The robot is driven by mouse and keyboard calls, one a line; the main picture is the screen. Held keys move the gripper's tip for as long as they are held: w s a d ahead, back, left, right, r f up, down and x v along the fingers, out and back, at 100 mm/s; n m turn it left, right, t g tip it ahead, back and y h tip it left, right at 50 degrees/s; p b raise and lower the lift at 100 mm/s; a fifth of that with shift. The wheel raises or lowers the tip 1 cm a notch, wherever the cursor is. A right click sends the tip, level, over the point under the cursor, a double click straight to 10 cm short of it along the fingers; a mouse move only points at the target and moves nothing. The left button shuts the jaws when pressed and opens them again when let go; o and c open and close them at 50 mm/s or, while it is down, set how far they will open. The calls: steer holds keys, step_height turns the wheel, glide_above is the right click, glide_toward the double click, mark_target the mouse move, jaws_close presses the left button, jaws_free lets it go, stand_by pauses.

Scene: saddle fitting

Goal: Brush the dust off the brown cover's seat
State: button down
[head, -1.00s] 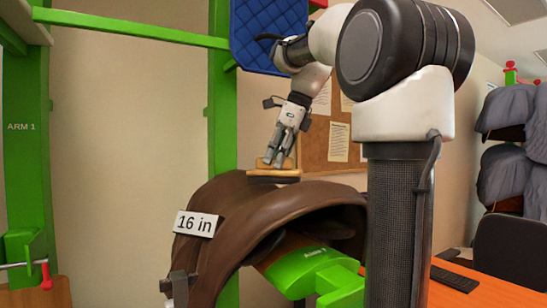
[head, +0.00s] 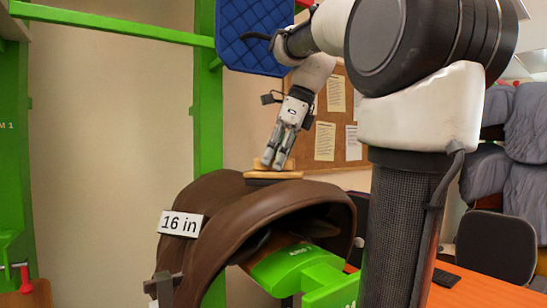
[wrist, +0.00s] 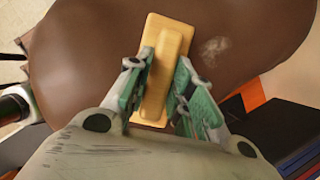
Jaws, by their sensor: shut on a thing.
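The brown cover (head: 272,218) is a saddle shape with a "16 in" label (head: 181,223) on its side. Its seat also fills the upper part of the wrist view (wrist: 90,50). A pale dust patch (wrist: 213,51) shows on the seat, to the right of the brush. My gripper (head: 273,162) is shut on the wooden handle of a brush (head: 290,175). In the wrist view the tan brush (wrist: 165,65) lies between the two fingers. The brush is at the top of the seat; its bristles are hidden in the wrist view, and I cannot tell how firmly it touches.
The cover rests over a green support (head: 295,268). A green post (head: 205,110) stands behind it, with a blue quilted pad (head: 255,35) above. An orange table (head: 470,290) and black chair (head: 497,245) are at right.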

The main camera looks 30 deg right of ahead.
steer(key=shift+w, duration=5.8)
step_height(320, 180, up, 6)
steer(key=shift+r, duration=0.15)
steer(key=shift+r, duration=1.4)
